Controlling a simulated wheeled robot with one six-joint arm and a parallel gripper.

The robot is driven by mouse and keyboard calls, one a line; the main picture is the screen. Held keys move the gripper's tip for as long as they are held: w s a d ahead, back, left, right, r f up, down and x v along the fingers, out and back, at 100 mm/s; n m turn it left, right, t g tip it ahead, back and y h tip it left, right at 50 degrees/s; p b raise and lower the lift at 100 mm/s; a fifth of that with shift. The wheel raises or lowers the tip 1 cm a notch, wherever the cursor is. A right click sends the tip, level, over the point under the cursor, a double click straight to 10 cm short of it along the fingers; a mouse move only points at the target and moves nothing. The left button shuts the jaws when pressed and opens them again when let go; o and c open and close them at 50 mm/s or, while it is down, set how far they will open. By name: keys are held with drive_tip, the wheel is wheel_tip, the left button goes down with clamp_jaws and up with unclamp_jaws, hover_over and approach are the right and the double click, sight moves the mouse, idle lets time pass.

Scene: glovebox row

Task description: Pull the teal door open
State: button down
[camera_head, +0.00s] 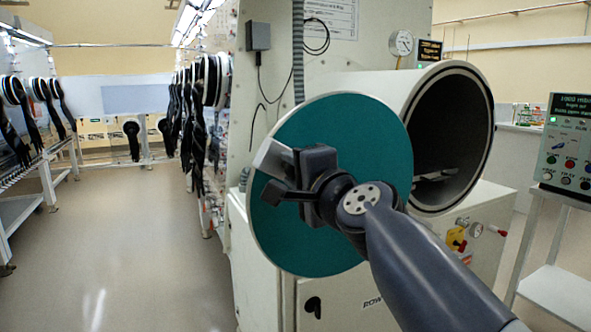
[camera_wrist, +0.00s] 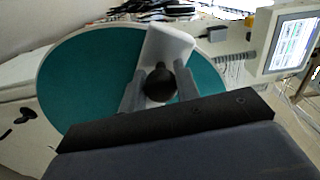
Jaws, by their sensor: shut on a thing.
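The teal door (camera_head: 350,120) is a round disc with a pale rim. It stands swung away from the open mouth of the white cylinder (camera_head: 385,85), whose dark inside (camera_head: 455,120) shows to the right. In the wrist view the door (camera_wrist: 85,75) carries a pale plate (camera_wrist: 168,48) with a round black knob (camera_wrist: 160,85). My gripper (camera_head: 290,190) is in front of the door's left part, its two grey fingers on either side of the knob and shut on it. My arm hides the door's lower right part.
A control panel (camera_head: 568,150) on a white stand (camera_head: 560,290) is at the right. A red and yellow valve (camera_head: 457,238) sits below the cylinder. Glovebox rows with black gloves line the left. The floor (camera_head: 120,260) at left is clear.

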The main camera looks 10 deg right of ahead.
drive_tip(key=shift+f, duration=0.1)
drive_tip(key=c, duration=1.1)
unclamp_jaws()
drive_tip(key=shift+o, duration=0.2)
